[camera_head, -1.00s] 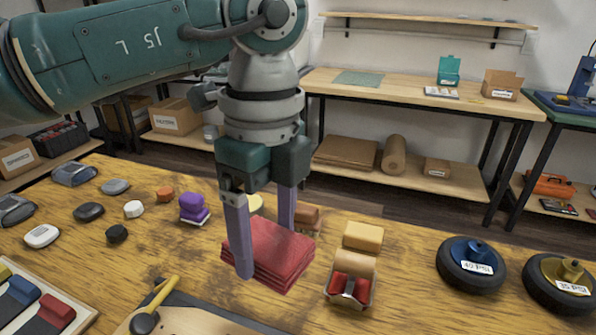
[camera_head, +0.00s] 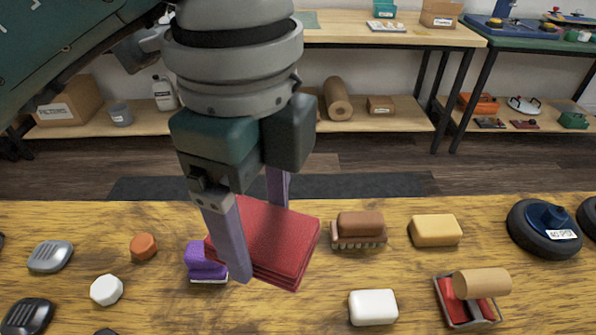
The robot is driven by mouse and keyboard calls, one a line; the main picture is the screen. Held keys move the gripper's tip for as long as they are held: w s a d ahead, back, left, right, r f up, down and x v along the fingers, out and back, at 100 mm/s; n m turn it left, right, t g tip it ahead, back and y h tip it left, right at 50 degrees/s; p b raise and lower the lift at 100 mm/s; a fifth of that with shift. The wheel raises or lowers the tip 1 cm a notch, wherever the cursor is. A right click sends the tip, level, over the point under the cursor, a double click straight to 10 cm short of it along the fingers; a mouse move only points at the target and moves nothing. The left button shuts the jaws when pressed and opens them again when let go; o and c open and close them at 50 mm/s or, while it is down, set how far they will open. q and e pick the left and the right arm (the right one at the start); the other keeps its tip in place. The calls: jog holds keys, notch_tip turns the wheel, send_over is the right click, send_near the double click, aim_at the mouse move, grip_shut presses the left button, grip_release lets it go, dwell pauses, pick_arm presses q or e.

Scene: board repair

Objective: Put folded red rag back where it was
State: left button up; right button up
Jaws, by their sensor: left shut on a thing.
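The folded red rag (camera_head: 272,240) is a thick, layered square. My left gripper (camera_head: 256,228) is shut on it, with one purple finger across its near left side and the other finger behind it. The rag appears held tilted above the wooden bench (camera_head: 400,280), and it hides part of the bench surface below. A purple block (camera_head: 205,257) on a pale base sits just left of the rag in the picture, partly covered by the finger. My right gripper is not in view.
Right of the rag are a brown brush (camera_head: 359,228), a yellow sponge (camera_head: 435,230), a white bar (camera_head: 374,307), a red tray with a tan roll (camera_head: 480,285) and a blue-hubbed wheel (camera_head: 546,228). An orange piece (camera_head: 143,247) and a white piece (camera_head: 107,290) lie left.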

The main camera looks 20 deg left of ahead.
pick_arm(q)
jog(key=b, duration=0.2)
send_over(275, 315)
notch_tip(275, 315, down, 13)
jog(key=shift+r, duration=0.1)
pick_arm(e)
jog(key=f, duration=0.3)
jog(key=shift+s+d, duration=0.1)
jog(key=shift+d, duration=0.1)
pick_arm(q)
jog(key=shift+f+b, duration=0.75)
jog(key=shift+f, duration=1.3)
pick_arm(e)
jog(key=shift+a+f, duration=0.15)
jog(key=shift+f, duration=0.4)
pick_arm(q)
jog(key=o, duration=1.2)
jog(key=shift+f, duration=0.1)
jog(key=shift+c, duration=0.2)
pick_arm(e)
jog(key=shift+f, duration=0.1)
